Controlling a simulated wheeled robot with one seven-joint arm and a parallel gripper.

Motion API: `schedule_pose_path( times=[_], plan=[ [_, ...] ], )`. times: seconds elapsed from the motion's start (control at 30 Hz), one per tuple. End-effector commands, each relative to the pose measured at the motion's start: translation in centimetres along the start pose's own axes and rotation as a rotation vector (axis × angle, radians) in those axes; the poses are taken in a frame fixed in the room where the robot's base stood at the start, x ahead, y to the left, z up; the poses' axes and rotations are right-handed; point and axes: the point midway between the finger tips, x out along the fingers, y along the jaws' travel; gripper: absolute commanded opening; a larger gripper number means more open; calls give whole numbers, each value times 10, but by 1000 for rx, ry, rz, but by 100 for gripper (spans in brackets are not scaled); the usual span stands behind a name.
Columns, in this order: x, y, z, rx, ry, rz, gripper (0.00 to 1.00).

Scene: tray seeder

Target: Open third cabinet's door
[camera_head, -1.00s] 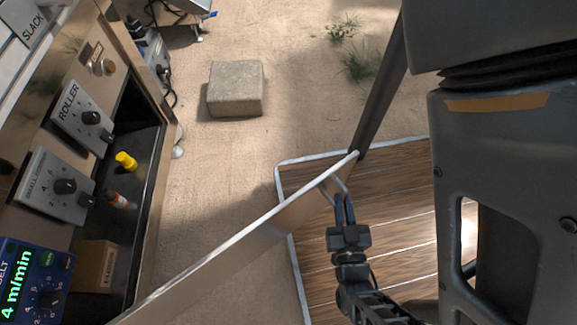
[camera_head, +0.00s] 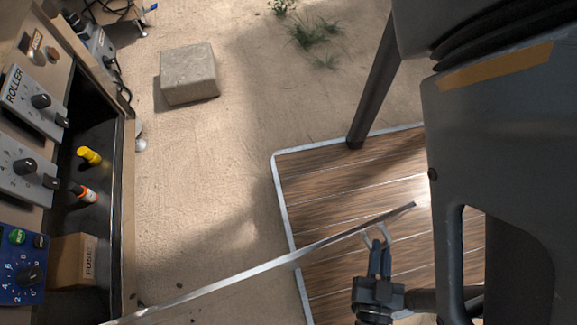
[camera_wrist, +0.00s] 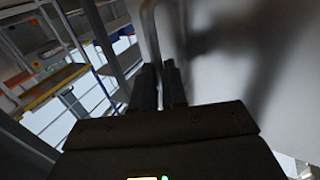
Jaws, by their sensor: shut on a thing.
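The cabinet door (camera_head: 235,271) stands swung well out from the cabinet (camera_head: 128,215) in the head view, seen nearly edge-on as a long pale strip. Its free end is over the wooden platform. A curved metal handle (camera_head: 378,236) sits near that end. My gripper (camera_head: 379,250) is shut on the handle, on the near side of the door. In the wrist view the fingers (camera_wrist: 160,82) are close together at the handle bar (camera_wrist: 150,30), with the grey door face (camera_wrist: 240,65) beside them. The exact finger contact is dark.
The open cabinet shows a yellow-capped bottle (camera_head: 89,155), an orange-and-white bottle (camera_head: 83,193) and a FUSE box (camera_head: 75,262). A concrete block (camera_head: 188,74) lies on the sandy floor.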

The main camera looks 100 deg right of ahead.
Motion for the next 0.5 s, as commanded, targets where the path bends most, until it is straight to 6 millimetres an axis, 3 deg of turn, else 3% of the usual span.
schedule_pose_path(
  times=[0.43,0.47,0.5],
  plan=[
    [-2,1,1,0,-2,3,0],
    [-2,1,1,0,-2,2,15],
    [-2,1,1,0,-2,2,19]
  ],
)
